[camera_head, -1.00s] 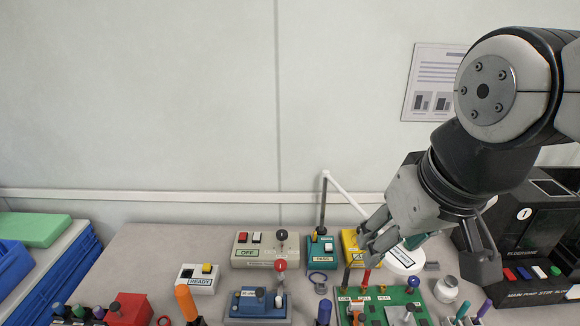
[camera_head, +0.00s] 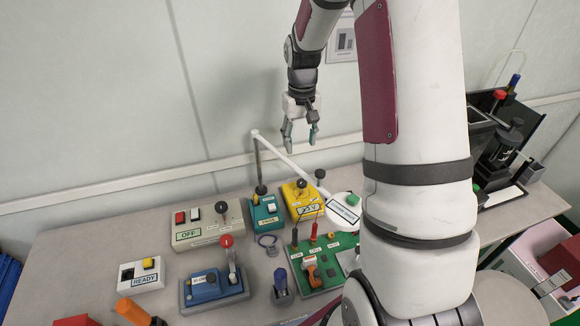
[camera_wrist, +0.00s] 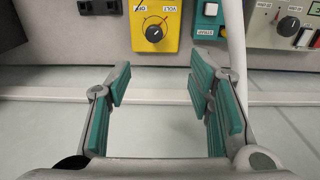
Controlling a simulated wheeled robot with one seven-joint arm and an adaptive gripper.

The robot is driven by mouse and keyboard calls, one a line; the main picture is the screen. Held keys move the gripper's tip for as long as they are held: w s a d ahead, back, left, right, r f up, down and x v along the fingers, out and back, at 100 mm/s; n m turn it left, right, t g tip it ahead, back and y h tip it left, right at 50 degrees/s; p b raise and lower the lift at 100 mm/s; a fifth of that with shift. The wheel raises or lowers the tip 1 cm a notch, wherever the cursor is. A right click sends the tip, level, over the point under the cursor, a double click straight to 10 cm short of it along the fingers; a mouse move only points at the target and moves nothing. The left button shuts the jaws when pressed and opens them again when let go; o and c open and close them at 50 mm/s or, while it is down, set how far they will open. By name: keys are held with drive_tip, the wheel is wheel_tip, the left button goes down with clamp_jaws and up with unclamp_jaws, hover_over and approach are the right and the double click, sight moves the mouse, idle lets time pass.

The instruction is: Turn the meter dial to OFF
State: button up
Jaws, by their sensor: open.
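The yellow meter (camera_head: 298,209) stands at the back middle of the table, next to a teal tester. In the wrist view, the meter (camera_wrist: 141,40) is near the top, with its round black dial (camera_wrist: 154,33) and labels that look like OFF at left and VOLT at right. The dial's exact setting is too small to tell. My gripper (camera_head: 300,143) is up in front of the wall, above the meter and apart from it. In the wrist view, the teal-padded fingers (camera_wrist: 163,100) are spread with nothing between them.
A teal tester (camera_head: 265,222) with a white lamp arm (camera_head: 290,165) rising beside it is close to the meter's left. A grey-beige box (camera_head: 205,232), a blue box (camera_head: 213,288) and a green board (camera_head: 325,270) stand around. My arm hides the right part of the table.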

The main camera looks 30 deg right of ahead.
sight(302, 182)
drive_tip(key=f, duration=0.5)
drive_tip(key=d+f+p, duration=0.1)
drive_tip(key=f, duration=1)
drive_tip(key=shift+w+d+f, duration=0.1)
drive_tip(key=shift+d+f, duration=0.05)
clamp_jaws()
